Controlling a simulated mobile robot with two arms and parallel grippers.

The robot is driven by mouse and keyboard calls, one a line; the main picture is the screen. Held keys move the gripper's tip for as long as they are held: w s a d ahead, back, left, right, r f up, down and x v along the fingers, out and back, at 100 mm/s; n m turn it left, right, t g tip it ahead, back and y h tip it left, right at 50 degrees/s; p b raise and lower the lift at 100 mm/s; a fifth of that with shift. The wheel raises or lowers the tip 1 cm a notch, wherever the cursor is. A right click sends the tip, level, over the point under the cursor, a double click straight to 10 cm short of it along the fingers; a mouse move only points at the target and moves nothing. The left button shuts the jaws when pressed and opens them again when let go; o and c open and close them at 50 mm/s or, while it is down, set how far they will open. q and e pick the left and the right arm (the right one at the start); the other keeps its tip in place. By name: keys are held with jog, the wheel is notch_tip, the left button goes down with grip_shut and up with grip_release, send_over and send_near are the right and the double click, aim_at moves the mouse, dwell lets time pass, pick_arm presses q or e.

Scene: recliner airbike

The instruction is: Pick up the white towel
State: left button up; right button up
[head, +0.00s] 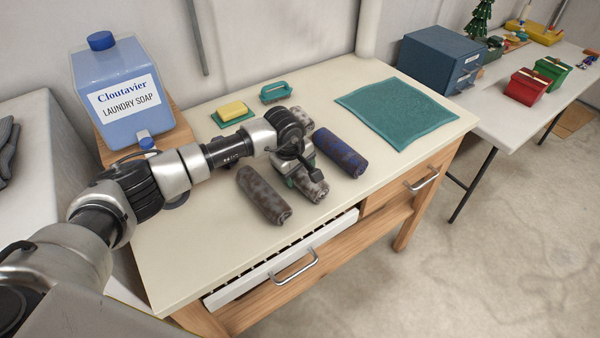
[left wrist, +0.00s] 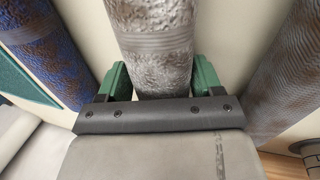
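The white towel (head: 314,190) is a rolled, grey-white towel with brownish stains, lying on the cream worktop between two other rolls. My left gripper (head: 303,172) is over it, and the gripper hides its middle in the head view. In the left wrist view the same towel (left wrist: 152,42) runs between the two green fingers (left wrist: 161,82), one along each side. The fingers sit close to its sides; whether they press on it cannot be told. The towel appears to rest on the worktop. My right gripper is not in view.
A brown-stained roll (head: 264,195) lies left of the towel and a blue roll (head: 341,151) lies right, both close to the gripper. A yellow sponge (head: 233,111), a green brush (head: 275,92) and a soap dispenser (head: 122,95) stand behind. A teal cloth (head: 396,110) lies right.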

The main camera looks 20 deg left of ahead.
pick_arm(q)
jog(key=shift+c, duration=0.6)
jog(key=shift+r, duration=0.1)
